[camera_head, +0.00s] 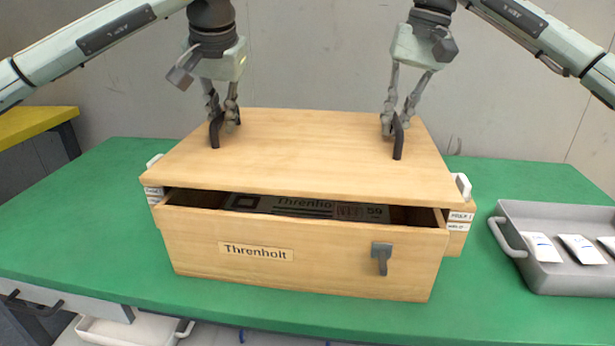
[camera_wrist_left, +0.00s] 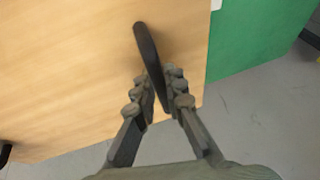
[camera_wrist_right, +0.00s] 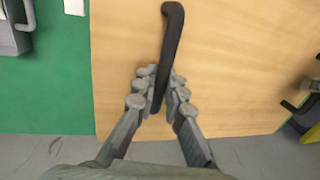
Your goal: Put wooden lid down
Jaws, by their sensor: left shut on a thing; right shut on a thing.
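The wooden lid (camera_head: 300,150) is a flat light-wood board with two black handles, held over the wooden box (camera_head: 205,262) labelled "Threnholt". A dark gap shows along the front between the lid and the box wall, with a printed item (camera_head: 310,208) inside. My left gripper (camera_head: 222,122) is shut on the left black handle (camera_wrist_left: 146,45). My right gripper (camera_head: 398,125) is shut on the right black handle (camera_wrist_right: 172,40). The lid's rear edge is near the box's back; whether it touches there is hidden.
The box stands on a green table (camera_head: 80,240). A grey tray (camera_head: 510,210) with several white packets is to the right. A metal latch (camera_head: 381,257) hangs on the box front. A white bin (camera_head: 125,330) is below the table's front edge. The wall is behind.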

